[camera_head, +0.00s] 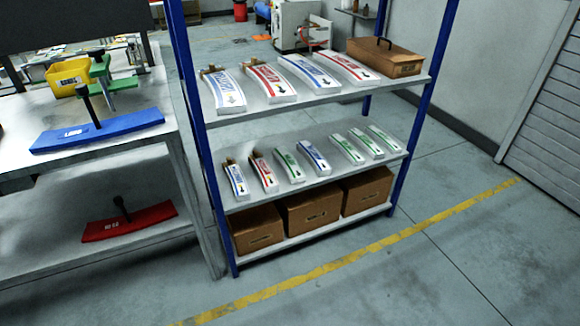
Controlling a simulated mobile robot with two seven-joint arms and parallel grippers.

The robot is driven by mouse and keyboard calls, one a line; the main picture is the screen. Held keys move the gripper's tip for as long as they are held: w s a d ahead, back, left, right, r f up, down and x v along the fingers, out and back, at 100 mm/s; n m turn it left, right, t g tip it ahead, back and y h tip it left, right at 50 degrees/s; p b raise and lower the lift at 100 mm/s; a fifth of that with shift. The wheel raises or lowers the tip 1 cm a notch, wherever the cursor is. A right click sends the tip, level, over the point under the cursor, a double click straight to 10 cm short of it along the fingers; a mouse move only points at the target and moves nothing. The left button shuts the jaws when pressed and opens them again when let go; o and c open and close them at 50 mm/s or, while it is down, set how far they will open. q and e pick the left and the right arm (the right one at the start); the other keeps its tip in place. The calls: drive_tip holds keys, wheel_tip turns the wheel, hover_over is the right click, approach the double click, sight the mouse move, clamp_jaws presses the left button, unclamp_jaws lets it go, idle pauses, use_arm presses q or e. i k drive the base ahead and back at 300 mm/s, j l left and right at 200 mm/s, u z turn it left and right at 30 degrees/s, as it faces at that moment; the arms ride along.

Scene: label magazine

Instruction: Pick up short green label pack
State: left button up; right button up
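Green-marked short label packs lie on the middle shelf of a blue-posted rack. One green pack (289,165) lies between a red pack (263,172) and a blue pack (313,158). Three more green packs lie side by side at the right: the left one (347,148), the middle one (366,143) and the right one (384,138). Another short blue pack (236,179) is at the shelf's left end. All are white, slightly curved strips pointing toward the front edge. Neither of my grippers is in view.
Longer blue and red packs (268,82) and a brown toolbox (385,58) fill the top shelf. Brown boxes (312,212) stand on the bottom shelf. A workbench (110,157) with blue and red tools stands at left. The floor (420,270) in front is clear.

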sight(297, 176)
drive_tip(key=i+l, duration=0.35)
drive_tip(key=i, duration=0.2)
drive_tip(key=i+l+z, duration=0.1)
drive_tip(key=i+l, duration=0.2)
drive_tip(key=i, duration=0.2)
drive_tip(key=i+l, duration=0.1)
drive_tip(key=i, duration=0.45)
drive_tip(key=i+l, duration=0.15)
drive_tip(key=i, duration=0.35)
drive_tip(key=z, duration=0.05)
